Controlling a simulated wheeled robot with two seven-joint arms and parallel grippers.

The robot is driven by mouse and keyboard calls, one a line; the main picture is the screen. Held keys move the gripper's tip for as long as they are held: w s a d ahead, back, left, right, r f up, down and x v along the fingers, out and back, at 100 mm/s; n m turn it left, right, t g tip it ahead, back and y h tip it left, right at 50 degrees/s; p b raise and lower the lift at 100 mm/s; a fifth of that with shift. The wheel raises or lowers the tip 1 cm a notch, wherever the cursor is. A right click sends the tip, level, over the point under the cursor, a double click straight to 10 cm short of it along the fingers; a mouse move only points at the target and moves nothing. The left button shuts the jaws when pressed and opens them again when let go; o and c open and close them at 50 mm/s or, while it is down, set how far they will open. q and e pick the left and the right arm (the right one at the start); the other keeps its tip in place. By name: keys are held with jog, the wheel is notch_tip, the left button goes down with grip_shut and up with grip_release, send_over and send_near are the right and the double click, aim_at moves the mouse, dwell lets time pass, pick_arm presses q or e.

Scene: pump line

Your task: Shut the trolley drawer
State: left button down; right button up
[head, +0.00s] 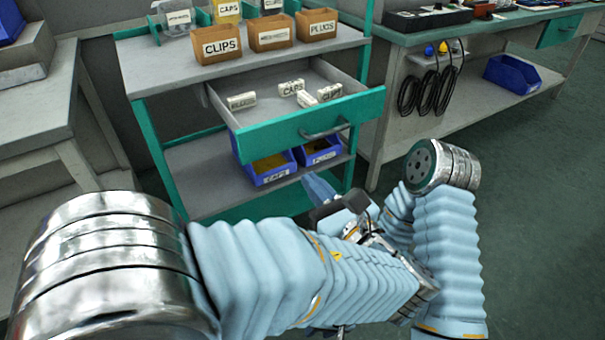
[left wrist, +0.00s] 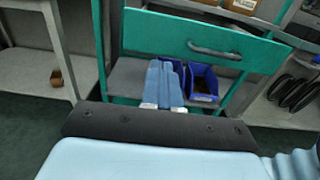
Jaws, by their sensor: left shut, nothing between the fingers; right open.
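The trolley drawer (head: 292,128) is pulled out of the trolley (head: 140,75). It has a green front with a dark bar handle (head: 326,131), and several white label blocks lie in it. The left wrist view shows the drawer front (left wrist: 160,35) and its handle (left wrist: 213,49) above my fingers. My left gripper (head: 316,186) is shut and empty, below and in front of the drawer front; its closed fingers (left wrist: 164,86) appear apart from the handle. My right gripper (head: 340,328) is open and mostly hidden behind my left arm.
Blue bins (head: 270,171) stand on the trolley's lower shelf. Several open boxes (head: 222,45) stand on its top. A workbench (head: 420,35) with hanging black cables (head: 428,92) is at the right, and a grey bench (head: 50,140) at the left. Green floor (head: 530,180) is clear at the right.

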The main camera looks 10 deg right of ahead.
aim_at(273, 139)
pick_arm(q)
jog(key=p+x, duration=0.1)
jog(key=x, duration=1.1)
jog(key=shift+w+a+f, duration=0.1)
jog(key=shift+w+f, duration=0.05)
jog(key=shift+w, duration=0.1)
pick_arm(e)
jog(key=shift+a+r, duration=0.1)
jog(key=shift+r, duration=0.5)
pick_arm(q)
jog(key=shift+w, duration=0.1)
